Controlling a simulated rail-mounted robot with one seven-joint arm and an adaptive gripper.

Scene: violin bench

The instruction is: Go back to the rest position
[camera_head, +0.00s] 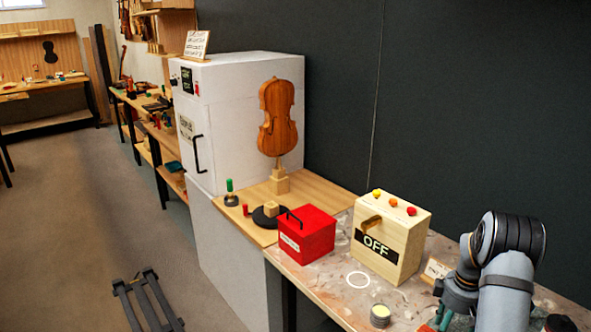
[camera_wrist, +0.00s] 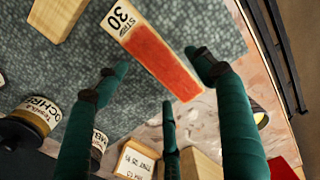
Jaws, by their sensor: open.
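My gripper (camera_wrist: 158,68) is open in the wrist view, its dark green fingers spread with nothing between them. Just past the fingertips, a wooden block with a red face (camera_wrist: 160,58) marked 30 lies on a grey mat (camera_wrist: 215,30). In the head view my arm reaches in at the lower right, with the gripper (camera_head: 445,312) low over the bench and partly cut off by the frame edge.
A cream box marked OFF (camera_head: 408,258) and a red box (camera_head: 318,238) stand left of my arm. A violin body (camera_head: 277,118) stands before a white cabinet (camera_head: 235,130). Jars (camera_wrist: 40,112) and a small label card (camera_wrist: 136,160) lie near my fingers.

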